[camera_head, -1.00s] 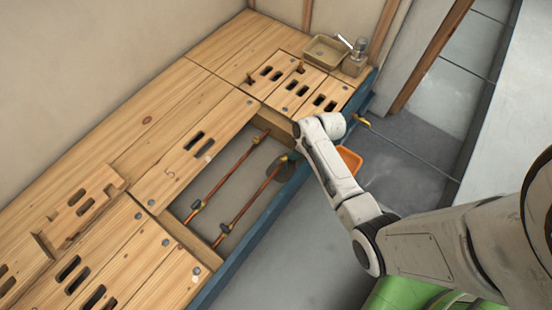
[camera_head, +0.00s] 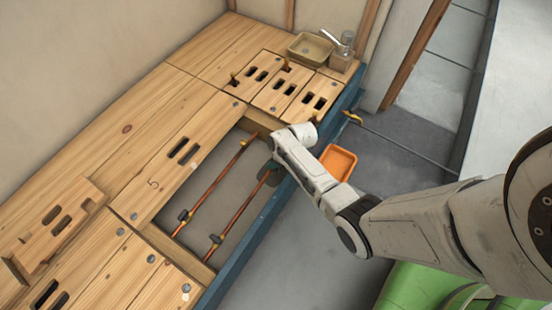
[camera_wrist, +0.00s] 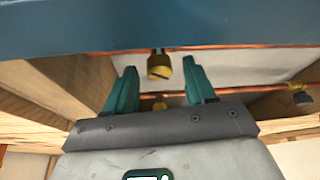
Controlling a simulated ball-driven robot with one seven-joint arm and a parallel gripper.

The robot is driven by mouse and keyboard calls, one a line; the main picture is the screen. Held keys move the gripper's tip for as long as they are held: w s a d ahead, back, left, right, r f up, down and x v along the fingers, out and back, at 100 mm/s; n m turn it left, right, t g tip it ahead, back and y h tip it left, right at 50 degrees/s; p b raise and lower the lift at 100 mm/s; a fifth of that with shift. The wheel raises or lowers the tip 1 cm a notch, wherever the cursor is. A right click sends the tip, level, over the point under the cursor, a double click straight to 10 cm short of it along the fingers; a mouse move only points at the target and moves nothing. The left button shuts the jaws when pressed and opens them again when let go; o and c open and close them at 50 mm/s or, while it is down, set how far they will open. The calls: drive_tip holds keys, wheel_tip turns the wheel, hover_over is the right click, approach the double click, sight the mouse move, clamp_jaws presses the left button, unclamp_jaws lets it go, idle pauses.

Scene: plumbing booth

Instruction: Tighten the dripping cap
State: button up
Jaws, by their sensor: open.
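In the wrist view a brass cap (camera_wrist: 159,69) appears between the two teal fingers of my gripper (camera_wrist: 160,80), with space on both sides. The fingers stand apart and hold nothing. I cannot tell how far the cap is beyond the fingertips. In the head view my gripper (camera_head: 270,172) is over the right side of the bay, partly hidden by my wrist. No drip is visible.
A blue beam (camera_head: 250,232) edges the bay, and slotted wooden boards (camera_head: 165,165) surround it. An orange tray (camera_head: 338,163) lies on the grey floor beside my arm. A tan basin (camera_head: 310,48) and a metal-topped item (camera_head: 345,45) stand at the back.

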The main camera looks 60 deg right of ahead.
clamp_jaws()
idle(0.5)
drive_tip(key=shift+r+m, duration=0.1)
drive_tip(key=shift+m, duration=0.2)
drive_tip(key=shift+a+m+h+p, duration=0.15)
drive_tip(key=shift+m+h+p, duration=0.35)
drive_tip(key=shift+m+p, duration=0.4)
drive_tip(key=m+h, duration=0.1)
drive_tip(key=m, duration=0.1)
drive_tip(key=shift+m, duration=0.4)
drive_tip(key=m+h, duration=0.1)
drive_tip(key=m, duration=0.2)
drive_tip(key=shift+a+g, duration=0.1)
drive_tip(key=shift+g, duration=0.2)
drive_tip(key=shift+m+g+h, duration=0.3)
drive_tip(key=shift+m+h, duration=0.2)
drive_tip(key=shift+m, duration=0.9)
